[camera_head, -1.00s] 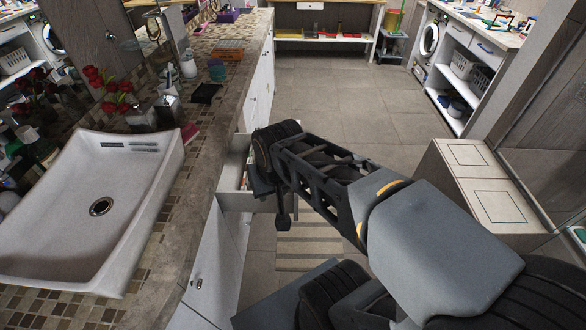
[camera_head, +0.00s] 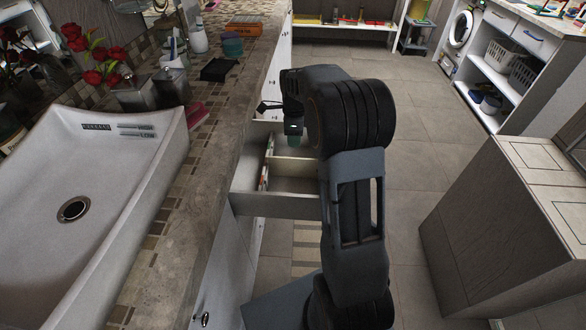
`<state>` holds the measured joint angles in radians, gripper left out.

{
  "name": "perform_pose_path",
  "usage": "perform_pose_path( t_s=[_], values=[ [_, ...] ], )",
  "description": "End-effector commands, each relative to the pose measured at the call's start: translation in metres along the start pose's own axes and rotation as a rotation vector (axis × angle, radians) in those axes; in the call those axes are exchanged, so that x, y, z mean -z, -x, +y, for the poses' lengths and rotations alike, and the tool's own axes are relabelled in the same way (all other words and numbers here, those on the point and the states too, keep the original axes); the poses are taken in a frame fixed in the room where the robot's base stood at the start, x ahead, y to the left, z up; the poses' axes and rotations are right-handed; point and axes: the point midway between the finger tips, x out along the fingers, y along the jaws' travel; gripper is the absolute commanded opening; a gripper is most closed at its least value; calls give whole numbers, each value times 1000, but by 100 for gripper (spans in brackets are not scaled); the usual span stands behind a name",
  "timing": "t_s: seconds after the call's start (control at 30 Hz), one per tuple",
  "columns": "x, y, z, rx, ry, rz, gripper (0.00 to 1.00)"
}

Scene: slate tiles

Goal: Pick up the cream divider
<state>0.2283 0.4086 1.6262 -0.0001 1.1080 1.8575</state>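An open white drawer (camera_head: 275,205) juts from the cabinet under the counter. Inside it, a pale cream strip (camera_head: 297,158) runs crosswise and looks like the cream divider; my arm hides its right end. My gripper (camera_head: 291,127) is above the back part of the drawer, beyond and slightly left of the strip. A small green part shows just below it. It looks apart from the strip, but the gap is hard to judge. The fingers are small and dark, so I cannot tell whether they are open or shut.
Thin coloured items (camera_head: 267,163) stand along the drawer's left part. The counter edge (camera_head: 232,160) is close on the left, with a white sink (camera_head: 100,200) on top.

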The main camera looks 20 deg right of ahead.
Motion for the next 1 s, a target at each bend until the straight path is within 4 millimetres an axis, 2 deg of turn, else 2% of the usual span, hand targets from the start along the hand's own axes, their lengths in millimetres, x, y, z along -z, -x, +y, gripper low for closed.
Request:
perform_pose_path(
  t_s=[0.03, 0.2, 0.4, 0.67, 1.0],
  values=[
    [0, -12, 0, -3, -1, 1, 38],
    [1, -40, 0, -1, 0, 0, 38],
    [1, -57, 0, 0, 0, 0, 38],
    [1, -68, 0, 0, 0, 0, 38],
    [0, -109, 0, -1, 0, 0, 38]
  ],
)
